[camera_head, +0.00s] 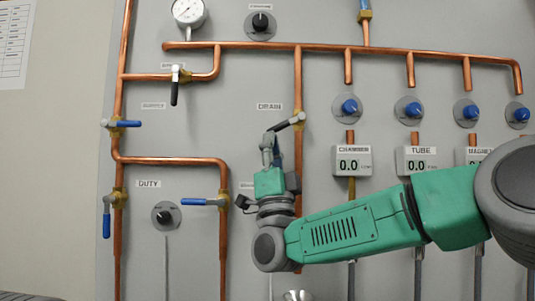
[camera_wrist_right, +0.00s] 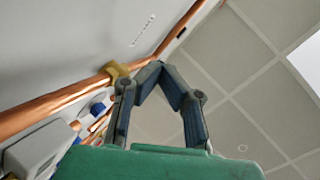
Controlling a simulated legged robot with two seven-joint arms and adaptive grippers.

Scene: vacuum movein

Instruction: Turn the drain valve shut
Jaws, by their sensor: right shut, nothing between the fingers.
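The drain valve (camera_head: 298,118) sits on a vertical copper pipe just right of the DRAIN label (camera_head: 269,106). Its dark lever (camera_head: 286,123) points left from the brass body and tilts a little down. My right gripper (camera_head: 267,136) points up, right at the lever's free left end; I cannot tell whether they touch. In the wrist view the right gripper (camera_wrist_right: 162,70) is shut with its fingertips together and nothing between them. A brass valve body (camera_wrist_right: 117,72) shows left of the fingers there; the lever cannot be made out. My left gripper is out of view.
Blue-handled valves (camera_head: 124,123) sit on pipes at the left. A black-handled valve (camera_head: 174,85) hangs at upper left. Several blue knobs (camera_head: 349,106) and the CHAMBER readout (camera_head: 352,161) are to the right, near my right arm. A gauge (camera_head: 188,10) is above.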

